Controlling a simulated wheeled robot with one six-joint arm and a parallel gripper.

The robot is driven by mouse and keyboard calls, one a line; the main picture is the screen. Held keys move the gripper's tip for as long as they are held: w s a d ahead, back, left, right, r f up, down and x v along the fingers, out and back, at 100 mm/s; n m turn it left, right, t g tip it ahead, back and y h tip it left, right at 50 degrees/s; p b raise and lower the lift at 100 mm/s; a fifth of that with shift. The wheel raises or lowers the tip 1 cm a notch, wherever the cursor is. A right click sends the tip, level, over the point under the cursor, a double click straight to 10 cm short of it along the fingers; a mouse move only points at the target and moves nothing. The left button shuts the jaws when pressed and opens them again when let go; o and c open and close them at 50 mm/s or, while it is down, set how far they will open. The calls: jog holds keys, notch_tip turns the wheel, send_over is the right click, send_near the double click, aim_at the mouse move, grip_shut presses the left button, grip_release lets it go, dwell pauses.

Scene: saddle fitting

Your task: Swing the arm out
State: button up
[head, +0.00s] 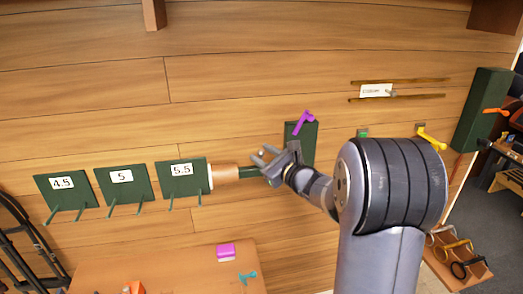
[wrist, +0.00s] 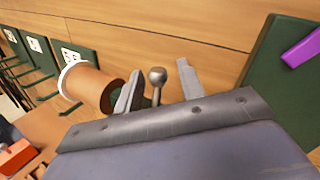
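A tan cylinder (head: 225,177) with a white end sits at the end of a short green bar (head: 249,172) along the wooden wall; the cylinder also shows in the wrist view (wrist: 98,87). My gripper (head: 266,156) is at the right end of this bar. In the wrist view a grey round-headed knob (wrist: 157,76) stands between my two fingers, with a narrow gap on each side. The fingers are apart. Where the knob is fixed is hidden behind my gripper.
A green block (head: 299,132) with a purple lever (head: 303,122) is close to the right of my gripper. Green panels marked 4.5, 5 and 5.5 (head: 181,181), with pegs, line the wall at left. Below, a brown table (head: 170,270) holds small coloured items.

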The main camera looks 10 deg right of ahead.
jog(key=shift+w+a, duration=0.25)
jog(key=shift+w, duration=0.2)
grip_shut()
dwell(0.3)
